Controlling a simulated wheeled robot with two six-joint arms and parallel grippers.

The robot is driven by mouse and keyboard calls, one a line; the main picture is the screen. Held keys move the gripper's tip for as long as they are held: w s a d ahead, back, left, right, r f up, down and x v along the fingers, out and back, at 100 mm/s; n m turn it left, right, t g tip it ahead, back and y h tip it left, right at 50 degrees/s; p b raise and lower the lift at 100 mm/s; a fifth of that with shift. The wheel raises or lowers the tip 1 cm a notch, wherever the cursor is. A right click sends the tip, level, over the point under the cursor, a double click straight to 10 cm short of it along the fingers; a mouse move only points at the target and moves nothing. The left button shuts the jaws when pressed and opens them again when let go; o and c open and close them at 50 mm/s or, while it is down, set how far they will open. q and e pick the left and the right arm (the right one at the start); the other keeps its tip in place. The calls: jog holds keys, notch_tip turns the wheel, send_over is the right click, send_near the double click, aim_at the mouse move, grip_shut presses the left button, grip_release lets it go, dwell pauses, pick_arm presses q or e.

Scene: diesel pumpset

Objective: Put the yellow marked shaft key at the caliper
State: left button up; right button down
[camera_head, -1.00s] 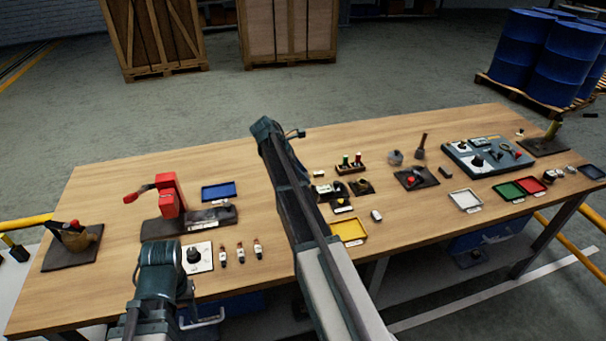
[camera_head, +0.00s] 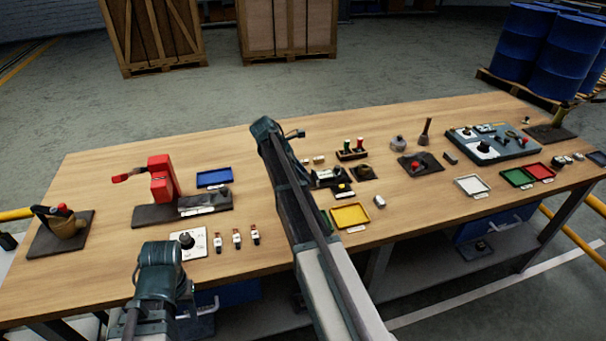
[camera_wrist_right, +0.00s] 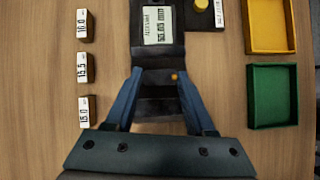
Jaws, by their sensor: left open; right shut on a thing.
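The caliper (camera_wrist_right: 158,48) is a dark body with a white display in the right wrist view, lying at the top middle. Its display (camera_head: 324,174) also shows in the head view, just right of my right arm. My right gripper (camera_wrist_right: 158,76) is shut at the lower end of the caliper, on a dark block that I take for the shaft key (camera_wrist_right: 160,77). A small orange-yellow mark shows near its right end. Whether the key touches the caliper, I cannot tell. In the head view my right arm hides that gripper. My left arm shows at lower left; its jaws do not show.
In the right wrist view, labelled blocks (camera_wrist_right: 84,67) stand left, and a yellow tray (camera_wrist_right: 269,26) and a green tray (camera_wrist_right: 272,95) lie right. A red device (camera_head: 160,180) and blue tray (camera_head: 214,178) stand left of my right arm. Bare wood lies at the back left (camera_head: 110,170).

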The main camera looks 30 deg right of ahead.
jog(key=shift+f+b, duration=0.3)
jog(key=shift+b, duration=0.05)
dwell(0.7)
jog(key=shift+c, duration=0.8)
grip_release()
notch_tip(320, 180, up, 7)
jog(key=p, duration=0.7)
jog(key=shift+a, duration=0.1)
